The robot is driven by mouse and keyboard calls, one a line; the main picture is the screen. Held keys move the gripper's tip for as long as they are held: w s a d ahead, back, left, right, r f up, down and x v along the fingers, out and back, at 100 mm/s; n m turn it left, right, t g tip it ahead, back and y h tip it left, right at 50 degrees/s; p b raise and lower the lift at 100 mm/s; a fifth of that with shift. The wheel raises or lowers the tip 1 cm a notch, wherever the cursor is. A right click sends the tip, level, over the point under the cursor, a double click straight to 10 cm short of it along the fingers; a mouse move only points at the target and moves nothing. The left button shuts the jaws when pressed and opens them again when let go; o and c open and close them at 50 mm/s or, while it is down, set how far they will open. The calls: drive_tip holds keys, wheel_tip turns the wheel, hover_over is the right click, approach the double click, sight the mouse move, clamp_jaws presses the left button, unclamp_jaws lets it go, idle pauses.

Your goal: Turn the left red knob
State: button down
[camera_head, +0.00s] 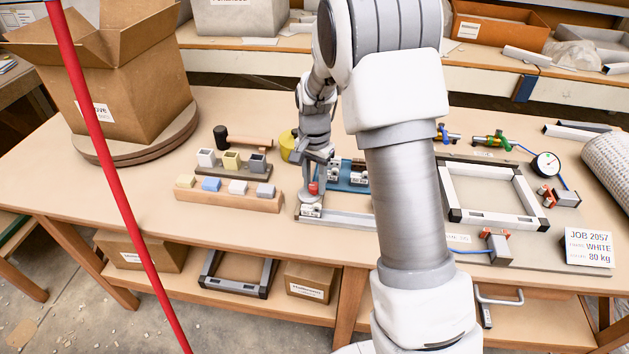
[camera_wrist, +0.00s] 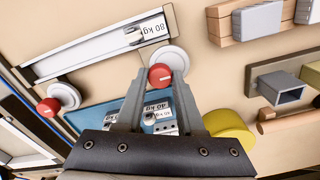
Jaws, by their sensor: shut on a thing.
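The left red knob (camera_wrist: 160,74) sits on a round white disc (camera_wrist: 169,58) in the wrist view; it also shows in the head view as a small red spot (camera_head: 313,188). My gripper (camera_wrist: 159,82) has its two fingers on either side of this knob and is shut on it. A second red knob (camera_wrist: 48,107) on its own white disc is to the left in the wrist view, apart from my gripper. In the head view my arm hides that second knob.
A pale bar (camera_wrist: 95,47) marked 80 kg runs beside the knobs. A blue plate (camera_head: 351,186) lies close behind my gripper. A wooden rack (camera_head: 226,201) of small blocks and a yellow round object (camera_head: 287,145) stand to the left. A white-and-black frame (camera_head: 497,218) lies to the right.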

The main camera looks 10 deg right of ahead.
drive_tip(key=shift+n, duration=0.3)
drive_tip(key=n+p, duration=0.1)
drive_tip(key=n, duration=0.2)
drive_tip(key=shift+r+n, duration=0.1)
drive_tip(key=shift+n, duration=0.2)
drive_tip(key=n+p, duration=0.1)
drive_tip(key=n, duration=0.3)
drive_tip(key=shift+n, duration=0.3)
drive_tip(key=n+p, duration=0.1)
drive_tip(key=n, duration=0.3)
drive_tip(key=shift+p, duration=0.35)
drive_tip(key=n+p, duration=0.1)
drive_tip(key=n, duration=0.4)
drive_tip(key=c, duration=0.5)
unclamp_jaws()
